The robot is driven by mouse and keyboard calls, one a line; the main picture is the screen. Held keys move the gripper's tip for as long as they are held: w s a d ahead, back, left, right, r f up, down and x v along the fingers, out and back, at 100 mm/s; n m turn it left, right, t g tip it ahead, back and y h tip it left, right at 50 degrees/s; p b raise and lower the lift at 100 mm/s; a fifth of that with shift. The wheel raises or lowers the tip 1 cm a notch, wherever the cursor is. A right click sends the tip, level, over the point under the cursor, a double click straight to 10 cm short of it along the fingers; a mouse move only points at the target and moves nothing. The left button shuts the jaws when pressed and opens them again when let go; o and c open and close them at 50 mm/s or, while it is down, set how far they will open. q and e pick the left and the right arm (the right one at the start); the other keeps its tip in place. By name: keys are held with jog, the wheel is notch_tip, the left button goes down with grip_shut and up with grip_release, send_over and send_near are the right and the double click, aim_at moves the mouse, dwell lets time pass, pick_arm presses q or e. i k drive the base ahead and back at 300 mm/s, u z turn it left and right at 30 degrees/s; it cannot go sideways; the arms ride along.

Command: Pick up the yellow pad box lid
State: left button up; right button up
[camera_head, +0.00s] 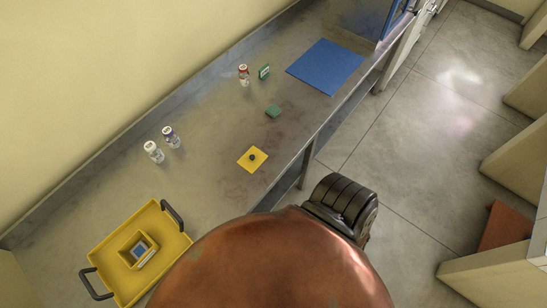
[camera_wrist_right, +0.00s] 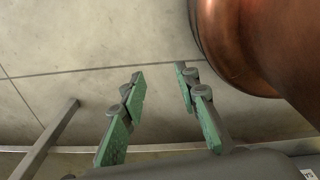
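The yellow pad box lid (camera_head: 248,162) lies flat on the grey bench top (camera_head: 215,190), near its front edge. The floor and a bench-frame bar show beyond the fingers, and the lid is not in that view. My left gripper is in neither view. A large copper-coloured rounded body part of mine fills the bottom of the head view.
A yellow tray (camera_head: 102,246) with dark handles holds a small yellow box (camera_head: 124,251) at lower left. Two white-capped vials (camera_head: 154,152) (camera_head: 171,137), a red-capped vial (camera_head: 244,76), green pieces (camera_head: 273,111) (camera_head: 264,71) and a blue mat (camera_head: 325,66) stand apart. Bench around the lid is clear.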

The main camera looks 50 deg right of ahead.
aim_at(251, 160)
jog(key=z, duration=1.5)
